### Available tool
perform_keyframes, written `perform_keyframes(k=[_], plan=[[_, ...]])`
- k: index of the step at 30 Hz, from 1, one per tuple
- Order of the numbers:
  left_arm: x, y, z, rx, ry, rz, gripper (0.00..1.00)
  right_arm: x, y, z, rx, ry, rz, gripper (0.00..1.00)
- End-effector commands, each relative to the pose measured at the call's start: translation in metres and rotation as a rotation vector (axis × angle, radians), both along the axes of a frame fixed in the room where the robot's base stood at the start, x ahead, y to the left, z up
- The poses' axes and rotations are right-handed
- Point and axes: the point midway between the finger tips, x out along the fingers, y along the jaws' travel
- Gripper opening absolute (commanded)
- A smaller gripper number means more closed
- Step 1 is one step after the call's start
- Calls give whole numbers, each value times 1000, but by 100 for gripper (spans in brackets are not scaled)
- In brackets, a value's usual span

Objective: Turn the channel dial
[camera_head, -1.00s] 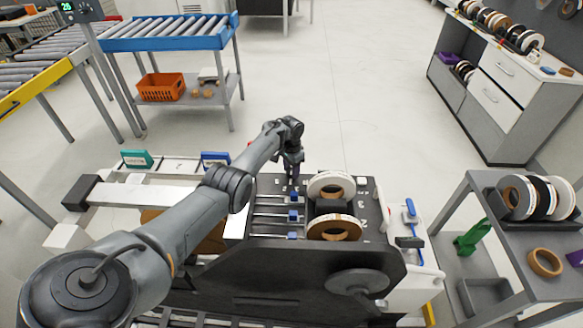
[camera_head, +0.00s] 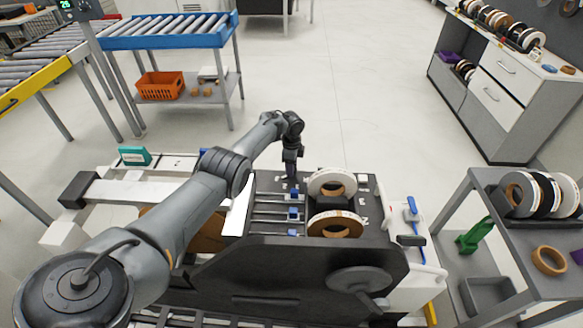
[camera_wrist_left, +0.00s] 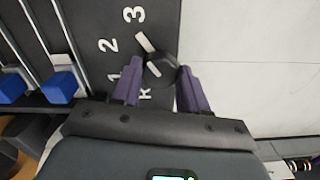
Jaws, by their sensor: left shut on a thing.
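The channel dial (camera_wrist_left: 160,66) is a dark knob with a pale pointer bar, on a black panel printed with 1, 2, 3 and a partly hidden letter. The bar points up-left in the left wrist view, closer to the 3 than to the 2. My left gripper (camera_wrist_left: 160,80) has its purple fingers on either side of the dial, shut on it. In the head view my left gripper (camera_head: 291,176) reaches down to the far edge of the machine's black top panel; the dial is too small to make out there. My right gripper is not in view.
Blue slide blocks (camera_head: 293,213) on rods sit left of two edge-band rolls (camera_head: 333,224) on the machine. A grey cart (camera_head: 480,190) with more rolls stands at the right. A blue roller conveyor (camera_head: 170,40) stands behind left. The floor beyond the machine is clear.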

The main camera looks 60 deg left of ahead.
Motion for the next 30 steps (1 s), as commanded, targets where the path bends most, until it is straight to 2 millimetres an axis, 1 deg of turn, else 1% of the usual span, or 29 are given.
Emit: perform_keyframes(k=[6, 12, 28, 29, 30], plan=[[0, 0, -2, -1, -1, -123, 13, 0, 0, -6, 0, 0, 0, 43], [0, 0, -1, 0, 0, -187, 13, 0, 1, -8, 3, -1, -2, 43], [0, 0, -1, -1, 1, -212, 13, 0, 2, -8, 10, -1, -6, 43], [0, 0, -1, -1, 1, -212, 45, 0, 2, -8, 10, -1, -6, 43], [0, 0, -1, -1, 1, -212, 51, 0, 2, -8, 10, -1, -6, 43]])
